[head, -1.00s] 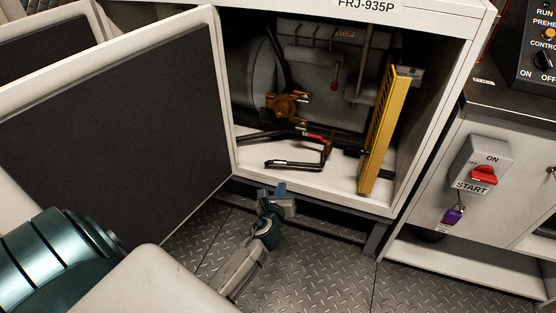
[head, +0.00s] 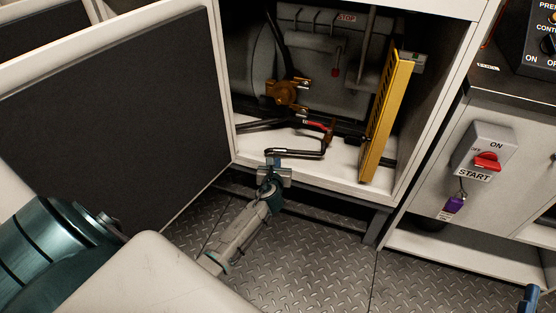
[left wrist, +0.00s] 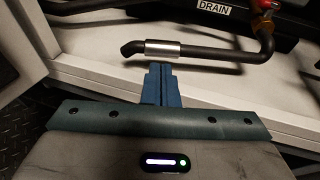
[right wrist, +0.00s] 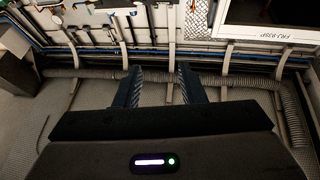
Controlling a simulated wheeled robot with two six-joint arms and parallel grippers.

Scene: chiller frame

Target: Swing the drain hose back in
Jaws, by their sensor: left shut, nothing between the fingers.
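The drain hose (head: 298,155) is a thin black bent pipe low in the open cabinet, its free end pointing left near the front sill. In the left wrist view the hose (left wrist: 215,55) has a silver sleeve (left wrist: 163,48) near its tip and bends up at the right to a red-handled valve (left wrist: 263,22) by a DRAIN label. My left gripper (head: 273,161) is shut and empty, its fingertips (left wrist: 160,70) just in front of the sleeve; contact cannot be told. My right gripper (right wrist: 158,80) is open and empty, away from the hose.
A yellow panel (head: 385,118) stands upright at the cabinet's right side. The cabinet door (head: 110,100) is open to the left. A brass fitting (head: 284,92) sits above the hose. A START switch box (head: 485,150) is at the right. The floor in front is clear.

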